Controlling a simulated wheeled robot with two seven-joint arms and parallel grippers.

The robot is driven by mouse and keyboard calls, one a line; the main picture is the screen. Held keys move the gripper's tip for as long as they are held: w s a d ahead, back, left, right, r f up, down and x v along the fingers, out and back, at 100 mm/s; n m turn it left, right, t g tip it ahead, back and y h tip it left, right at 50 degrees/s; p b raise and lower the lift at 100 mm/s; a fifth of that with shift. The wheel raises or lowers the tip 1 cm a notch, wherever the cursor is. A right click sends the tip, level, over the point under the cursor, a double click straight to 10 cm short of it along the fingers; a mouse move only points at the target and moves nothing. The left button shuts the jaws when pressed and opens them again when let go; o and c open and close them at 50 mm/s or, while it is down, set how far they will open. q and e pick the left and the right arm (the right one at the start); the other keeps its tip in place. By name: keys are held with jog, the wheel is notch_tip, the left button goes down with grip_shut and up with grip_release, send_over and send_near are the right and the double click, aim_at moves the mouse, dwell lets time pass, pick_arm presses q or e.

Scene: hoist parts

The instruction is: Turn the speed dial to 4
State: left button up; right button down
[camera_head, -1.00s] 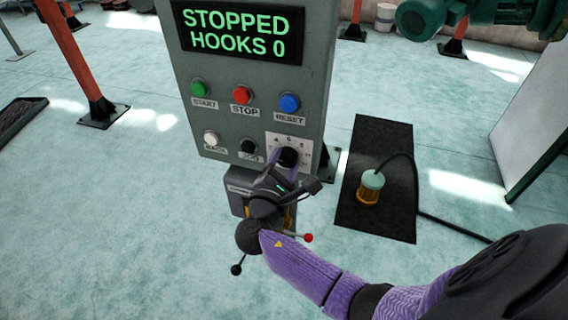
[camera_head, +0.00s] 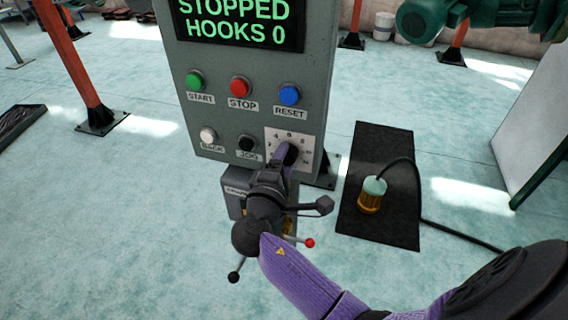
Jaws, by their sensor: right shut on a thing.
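The speed dial is a black knob (camera_head: 291,151) on a white numbered plate (camera_head: 303,139) at the lower right of the grey control panel (camera_head: 218,60). My right gripper (camera_head: 286,162) reaches up to the knob from below and is shut on it. The gripper and the knob hide much of the plate's lower left, and I cannot tell which number the knob points to. The panel's screen (camera_head: 240,22) reads STOPPED, HOOKS 0 in green. My left gripper is not in view.
Green, red and blue buttons (camera_head: 240,87) sit above the dial; white and black buttons (camera_head: 246,143) are left of it. A red-tipped lever (camera_head: 308,243) is below.

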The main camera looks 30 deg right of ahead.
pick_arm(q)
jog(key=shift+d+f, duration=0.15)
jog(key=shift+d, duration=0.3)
